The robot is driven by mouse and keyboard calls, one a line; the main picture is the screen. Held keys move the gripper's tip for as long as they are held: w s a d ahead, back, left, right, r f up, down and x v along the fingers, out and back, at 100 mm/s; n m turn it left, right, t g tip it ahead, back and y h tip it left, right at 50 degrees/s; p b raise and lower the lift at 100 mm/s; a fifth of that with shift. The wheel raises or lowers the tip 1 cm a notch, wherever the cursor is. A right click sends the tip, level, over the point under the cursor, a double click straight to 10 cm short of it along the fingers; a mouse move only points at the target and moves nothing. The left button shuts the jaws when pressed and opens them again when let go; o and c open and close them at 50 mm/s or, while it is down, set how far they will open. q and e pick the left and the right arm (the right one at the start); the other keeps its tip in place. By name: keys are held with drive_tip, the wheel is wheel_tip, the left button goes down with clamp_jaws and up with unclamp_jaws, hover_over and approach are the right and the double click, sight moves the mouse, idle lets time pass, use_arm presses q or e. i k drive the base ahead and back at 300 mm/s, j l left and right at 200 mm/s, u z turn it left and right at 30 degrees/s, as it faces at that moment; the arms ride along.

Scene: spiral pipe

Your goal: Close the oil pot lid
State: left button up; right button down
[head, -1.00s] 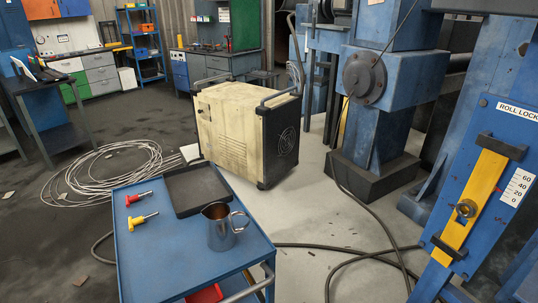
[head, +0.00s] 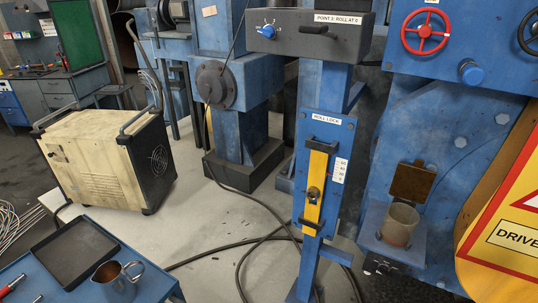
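The oil pot (head: 399,226) is a small, pale, cup-like container at the right of the head view. It stands upright on a blue bracket at the front of the blue machine. Its lid (head: 412,181) looks like a square brown plate, raised open above and behind the pot's mouth. Neither of my grippers is in view, so nothing of mine is at the pot or the lid.
A blue cart (head: 145,290) at the lower left carries a metal jug (head: 117,281) and a black tray (head: 77,252). The roll lock post (head: 322,190) stands left of the pot. Dark cables (head: 250,205) cross the floor. A yellow panel (head: 505,235) is at the right edge.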

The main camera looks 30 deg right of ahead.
sight(415, 183)
drive_tip(key=z, duration=2.2)
